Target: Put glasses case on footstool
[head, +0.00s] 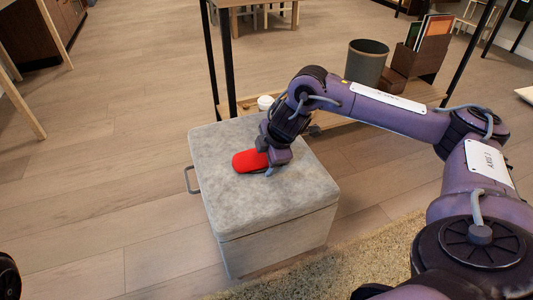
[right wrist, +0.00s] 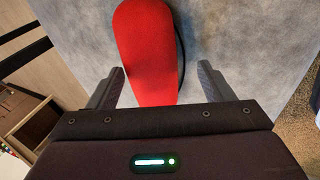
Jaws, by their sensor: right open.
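The red glasses case (head: 249,161) lies on the grey top of the footstool (head: 221,203). My right gripper (head: 271,163) is low over the footstool at the right end of the case. In the right wrist view the case (right wrist: 149,45) extends between the two open fingers of my right gripper (right wrist: 160,88), with a visible gap on each side. The grey footstool top (right wrist: 225,30) shows around it. The end of the case nearest the palm is hidden. My left gripper is not in view.
A shelf unit with black posts (head: 222,60) stands behind the footstool. Its low board holds a grey bin (head: 367,62), a brown organizer (head: 418,62) and a small white cup (head: 265,102). A shag rug (head: 345,268) lies in front. Wood floor is clear at left.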

